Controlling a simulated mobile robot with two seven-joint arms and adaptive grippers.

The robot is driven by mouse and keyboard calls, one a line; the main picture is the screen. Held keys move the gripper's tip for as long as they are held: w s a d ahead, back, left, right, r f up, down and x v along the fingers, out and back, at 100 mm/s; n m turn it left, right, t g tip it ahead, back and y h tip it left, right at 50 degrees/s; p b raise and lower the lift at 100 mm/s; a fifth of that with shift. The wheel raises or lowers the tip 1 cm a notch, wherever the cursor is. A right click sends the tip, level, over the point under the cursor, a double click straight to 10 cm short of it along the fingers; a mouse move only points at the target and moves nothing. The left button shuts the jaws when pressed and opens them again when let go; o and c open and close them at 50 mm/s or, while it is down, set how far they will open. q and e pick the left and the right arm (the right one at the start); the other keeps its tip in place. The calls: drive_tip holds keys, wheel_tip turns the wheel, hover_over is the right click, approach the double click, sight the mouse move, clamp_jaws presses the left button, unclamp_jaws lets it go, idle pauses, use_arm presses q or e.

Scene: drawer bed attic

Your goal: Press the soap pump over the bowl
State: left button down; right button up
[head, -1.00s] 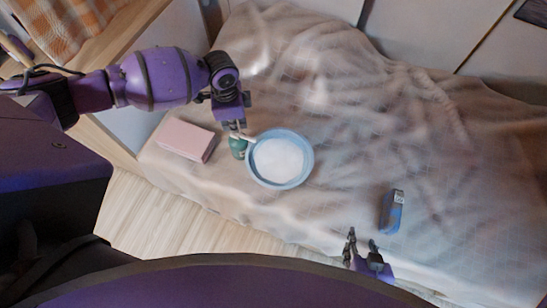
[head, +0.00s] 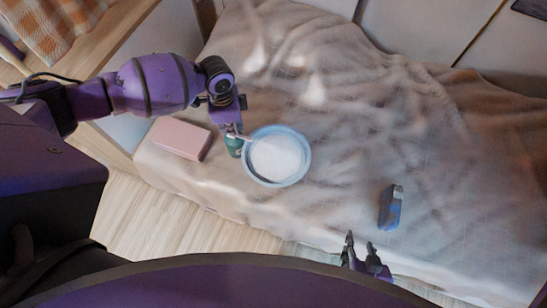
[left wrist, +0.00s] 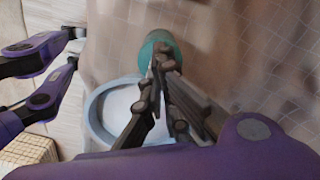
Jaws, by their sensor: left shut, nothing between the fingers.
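The soap pump (head: 234,147) is a green bottle standing on the bed beside the bowl, with a pale spout that reaches over the bowl's left rim. The bowl (head: 301,173) is light blue with a white inside. My left gripper (head: 233,131) is shut and empty, right at the top of the pump; I cannot tell whether it touches. In the left wrist view the shut fingers (left wrist: 165,62) lie in front of the green bottle (left wrist: 157,45), with the bowl (left wrist: 97,122) below and left. My right gripper (head: 360,250) is open and empty near the bed's front edge.
A pink box (head: 181,139) lies on the bed left of the pump. A blue object (head: 390,208) lies to the right. The rumpled bedspread (head: 330,120) is clear behind the bowl. A wooden ledge with an orange checked cloth (head: 55,25) is at upper left.

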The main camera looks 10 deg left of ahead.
drive_tip(key=shift+r, duration=0.1)
use_arm(q)
drive_tip(key=shift+w+r+p, duration=0.1)
drive_tip(key=shift+r+p, duration=0.6)
drive_tip(key=shift+r, duration=0.9)
use_arm(e)
drive_tip(key=shift+t, duration=0.4)
drive_tip(key=w+r, duration=0.2)
drive_tip(key=r, duration=0.1)
drive_tip(key=shift+w+a+r, duration=0.1)
drive_tip(key=shift+w+a, duration=0.05)
drive_tip(key=shift+w, duration=0.25)
drive_tip(key=shift+s, duration=0.1)
use_arm(q)
wheel_tip(320, 180, up, 6)
drive_tip(key=p, duration=0.3)
use_arm(e)
drive_tip(key=w+r+t, duration=0.1)
drive_tip(key=w+r, duration=0.3)
drive_tip(key=r, duration=0.1)
drive_tip(key=shift+w+r, duration=0.15)
